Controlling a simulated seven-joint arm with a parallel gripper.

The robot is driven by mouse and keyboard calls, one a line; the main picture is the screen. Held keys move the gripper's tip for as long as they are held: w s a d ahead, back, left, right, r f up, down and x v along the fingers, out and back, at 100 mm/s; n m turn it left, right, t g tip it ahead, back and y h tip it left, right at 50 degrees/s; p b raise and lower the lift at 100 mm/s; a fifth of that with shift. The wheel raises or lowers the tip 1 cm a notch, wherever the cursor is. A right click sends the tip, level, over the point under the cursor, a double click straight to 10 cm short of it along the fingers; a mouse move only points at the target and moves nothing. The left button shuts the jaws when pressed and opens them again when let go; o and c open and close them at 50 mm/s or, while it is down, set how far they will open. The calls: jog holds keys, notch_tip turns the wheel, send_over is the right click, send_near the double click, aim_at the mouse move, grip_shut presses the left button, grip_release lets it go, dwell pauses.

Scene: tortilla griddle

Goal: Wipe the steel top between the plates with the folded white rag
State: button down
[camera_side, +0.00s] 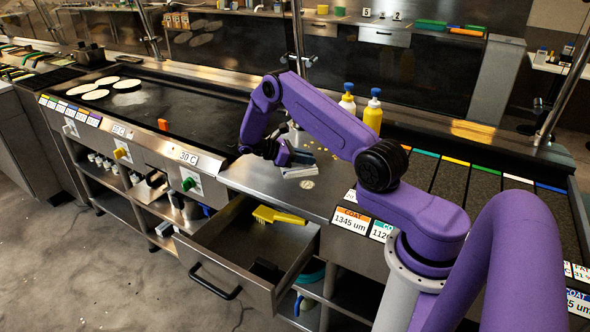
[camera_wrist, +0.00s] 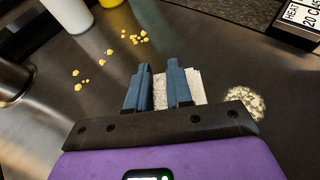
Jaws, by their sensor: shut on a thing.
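My purple gripper (camera_side: 284,158) is over the steel top (camera_side: 245,178), between the dark griddle plate (camera_side: 190,110) on the left and the dark plates (camera_side: 485,195) on the right. In the wrist view its two blue fingers (camera_wrist: 160,85) are shut on the folded white rag (camera_wrist: 193,86), which shows between and beside them. The rag (camera_side: 299,171) also shows low at the steel top in the side view; I cannot tell whether it touches. Yellow crumbs (camera_wrist: 137,39) lie scattered ahead and to the left. A pale powdery patch (camera_wrist: 245,104) lies right of the rag.
A steel cylinder (camera_wrist: 12,80) is at the left in the wrist view. An open drawer (camera_side: 235,275) with a yellow brush (camera_side: 278,215) juts out below. Tortillas (camera_side: 127,84) lie on the far griddle.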

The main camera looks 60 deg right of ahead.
jog(key=shift+w+a+f, duration=0.1)
jog(key=shift+w, duration=0.15)
jog(key=shift+w, duration=2.5)
jog(key=shift+w, duration=0.1)
jog(key=shift+w, duration=0.6)
jog(key=shift+s, duration=0.1)
jog(key=shift+s+a+f, duration=0.1)
jog(key=shift+s+a, duration=0.15)
jog(key=shift+s, duration=0.55)
jog(key=shift+s+a+r, duration=0.1)
jog(key=shift+s+a, duration=0.15)
jog(key=shift+s, duration=0.55)
jog(key=shift+s+a+f, duration=0.1)
jog(key=shift+s+a, duration=0.15)
jog(key=shift+s, duration=0.55)
